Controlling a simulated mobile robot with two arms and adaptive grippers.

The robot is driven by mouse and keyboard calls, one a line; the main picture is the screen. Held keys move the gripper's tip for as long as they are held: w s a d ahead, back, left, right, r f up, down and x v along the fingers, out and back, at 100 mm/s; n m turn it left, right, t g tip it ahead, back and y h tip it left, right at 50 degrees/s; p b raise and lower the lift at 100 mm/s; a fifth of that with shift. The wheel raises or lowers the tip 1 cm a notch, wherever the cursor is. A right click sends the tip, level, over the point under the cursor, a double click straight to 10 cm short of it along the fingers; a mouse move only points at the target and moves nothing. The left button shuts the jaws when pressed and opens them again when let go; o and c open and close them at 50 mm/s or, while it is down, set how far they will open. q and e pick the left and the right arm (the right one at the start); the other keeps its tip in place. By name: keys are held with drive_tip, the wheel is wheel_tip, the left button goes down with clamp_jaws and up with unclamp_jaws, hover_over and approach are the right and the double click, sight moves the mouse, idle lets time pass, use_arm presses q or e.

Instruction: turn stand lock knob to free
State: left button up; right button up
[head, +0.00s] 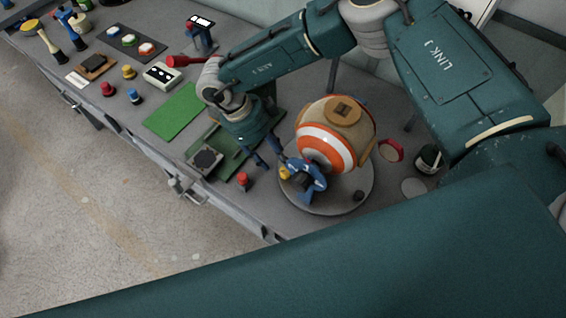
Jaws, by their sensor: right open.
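A round ball (345,115) with orange, white and tan bands sits on a round grey stand (335,202). A blue fitting (308,180) with a small yellow part (285,173) is at the stand's near left side. My right gripper (267,162) is open, pointing down just left of the blue fitting, apart from the ball. It appears empty. My left gripper is not in view.
A red-topped piece (243,180) stands left of the stand. A red ring (391,150) and a dark bottle (428,158) are right of the stand. The bench's front edge is close.

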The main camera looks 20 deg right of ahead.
sight(285, 170)
drive_tip(key=shift+p+x, duration=0.8)
drive_tip(key=shift+x, duration=2.3)
drive_tip(key=shift+c, duration=0.6)
drive_tip(key=shift+w, duration=0.1)
drive_tip(key=c, duration=1)
